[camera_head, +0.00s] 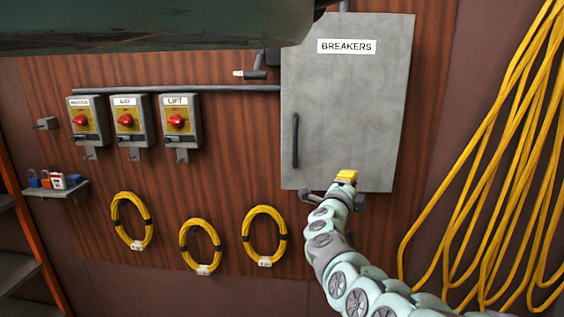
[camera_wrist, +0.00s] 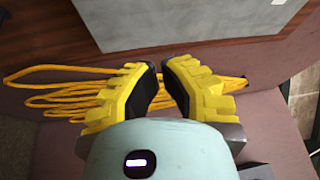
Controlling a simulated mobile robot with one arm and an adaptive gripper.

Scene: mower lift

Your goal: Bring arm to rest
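My gripper (camera_wrist: 160,66) has yellow fingers with black pads and holds nothing. In the wrist view a gap shows between the pads, narrow at the tips. In the head view my gripper (camera_head: 346,176) is at the end of my pale green arm, at the lower edge of the grey breaker cabinet (camera_head: 350,110). The cabinet door is shut, with a dark handle on its left side. My arm reaches up from the bottom right, bent, not folded in. The cabinet's lower part (camera_wrist: 180,18) also shows at the top of the wrist view.
Three switch boxes with red knobs (camera_head: 176,121) are on the wooden wall at left. A small shelf (camera_head: 57,190) holds several padlocks. Three yellow cable coils (camera_head: 200,246) hang low. Long yellow cables (camera_head: 500,160) hang at right, close to my arm in the picture. A dark green body (camera_head: 150,25) overhangs the top left.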

